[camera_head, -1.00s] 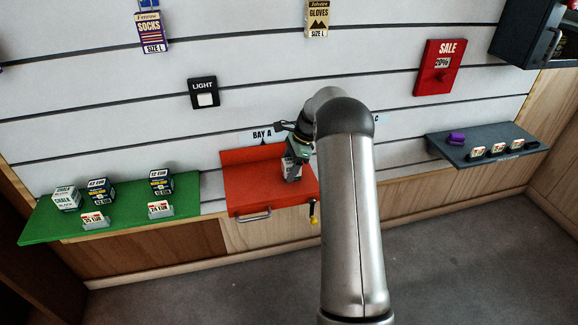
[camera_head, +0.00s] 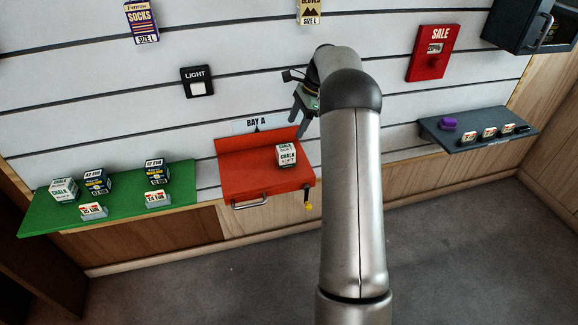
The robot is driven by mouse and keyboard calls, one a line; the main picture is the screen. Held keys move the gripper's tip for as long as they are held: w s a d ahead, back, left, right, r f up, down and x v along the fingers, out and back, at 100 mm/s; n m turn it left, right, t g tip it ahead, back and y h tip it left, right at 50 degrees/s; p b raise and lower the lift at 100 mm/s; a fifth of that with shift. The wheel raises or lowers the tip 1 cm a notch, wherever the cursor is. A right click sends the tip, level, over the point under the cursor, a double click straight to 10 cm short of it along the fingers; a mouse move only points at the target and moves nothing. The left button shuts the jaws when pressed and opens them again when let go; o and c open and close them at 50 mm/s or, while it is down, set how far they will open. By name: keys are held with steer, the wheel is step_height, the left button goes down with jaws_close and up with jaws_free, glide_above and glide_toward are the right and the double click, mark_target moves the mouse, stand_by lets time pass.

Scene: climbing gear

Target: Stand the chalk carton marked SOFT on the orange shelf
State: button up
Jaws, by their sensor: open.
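The white chalk carton marked SOFT (camera_head: 286,156) stands upright on the orange shelf (camera_head: 245,172), toward its right side. The label BAY A is on the wall panel behind that shelf. My gripper (camera_head: 298,125) is open and empty, above and slightly behind the carton, apart from it. Part of my arm hides the area to the right of the orange shelf.
A green shelf (camera_head: 120,212) at left holds another chalk carton (camera_head: 63,190), two dark cartons and price tags. A dark shelf (camera_head: 500,144) at right holds a purple item (camera_head: 448,124) and several tags. A light switch (camera_head: 197,82) and red SALE box (camera_head: 432,53) are on the wall.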

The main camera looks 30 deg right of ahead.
steer(key=s+a+r+n+g+h, duration=0.1)
steer(key=s+a+r+n+h, duration=0.3)
steer(key=s+a+n, duration=1)
steer(key=s+a+f+n, duration=0.1)
steer(key=s+a+n, duration=0.1)
steer(key=s, duration=0.6)
steer(key=s+a+f+n, duration=0.1)
steer(key=s+a+n, duration=0.1)
steer(key=s, duration=0.5)
steer(key=s+a+f+n, duration=0.1)
steer(key=s+a, duration=0.3)
steer(key=s, duration=0.4)
steer(key=shift+s+a+f+n+h, duration=0.25)
steer(key=shift+s+f+n+h, duration=0.1)
steer(key=shift+n, duration=0.35)
